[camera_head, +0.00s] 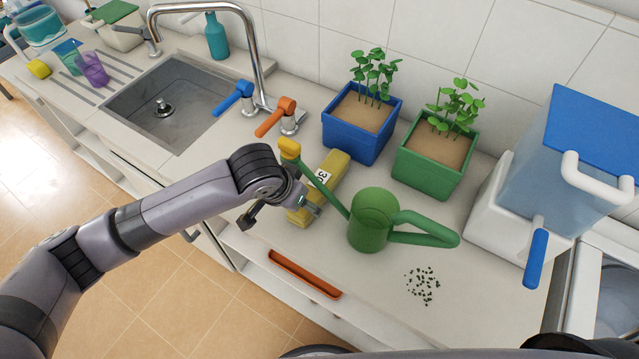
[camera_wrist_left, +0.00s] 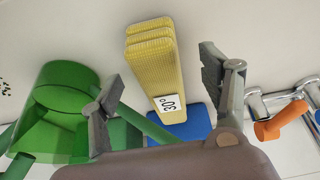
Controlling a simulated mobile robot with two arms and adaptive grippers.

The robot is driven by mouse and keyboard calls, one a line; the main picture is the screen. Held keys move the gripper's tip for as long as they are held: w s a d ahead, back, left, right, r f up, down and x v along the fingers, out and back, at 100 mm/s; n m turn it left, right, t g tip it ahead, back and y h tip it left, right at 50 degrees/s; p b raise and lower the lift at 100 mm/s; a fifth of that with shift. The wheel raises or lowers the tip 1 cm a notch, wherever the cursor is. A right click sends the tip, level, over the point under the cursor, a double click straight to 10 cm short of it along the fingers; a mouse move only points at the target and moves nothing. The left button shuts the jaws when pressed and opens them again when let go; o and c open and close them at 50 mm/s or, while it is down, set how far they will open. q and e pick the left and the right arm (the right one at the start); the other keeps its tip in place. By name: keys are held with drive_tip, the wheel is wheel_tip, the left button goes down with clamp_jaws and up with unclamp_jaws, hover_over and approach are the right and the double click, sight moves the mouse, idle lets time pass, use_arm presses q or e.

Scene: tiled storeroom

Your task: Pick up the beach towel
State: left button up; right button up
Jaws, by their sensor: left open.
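The beach towel (camera_head: 338,162) is a folded yellow bundle with a white "30" tag, lying on the counter between the tap and the green watering can. It also shows in the left wrist view (camera_wrist_left: 150,62), with its folded layers at one end. My left gripper (camera_head: 280,213) is open, at the front end of the towel. In the wrist view the towel lies between and beyond the spread fingers (camera_wrist_left: 157,92), with no visible contact. My arm hides part of the towel's left side in the head view. My right gripper is not in view.
The green watering can (camera_head: 370,222) stands close right of the towel, its spout reaching over it. Blue (camera_head: 352,138) and green (camera_head: 428,168) planters stand behind. The sink (camera_head: 170,100) and tap handles (camera_head: 276,117) are left. Dark bits (camera_head: 422,287) lie on the counter right.

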use_arm(q)
drive_tip(key=x, duration=0.2)
drive_tip(key=p+x, duration=0.1)
drive_tip(key=x, duration=0.2)
drive_tip(key=shift+d+r, duration=0.15)
drive_tip(key=shift+d, duration=0.05)
drive_tip(key=shift+r, duration=0.1)
drive_tip(key=c, duration=1.4)
drive_tip(key=shift+o, duration=0.2)
drive_tip(key=shift+w+r, duration=0.1)
drive_tip(key=shift+r, duration=0.05)
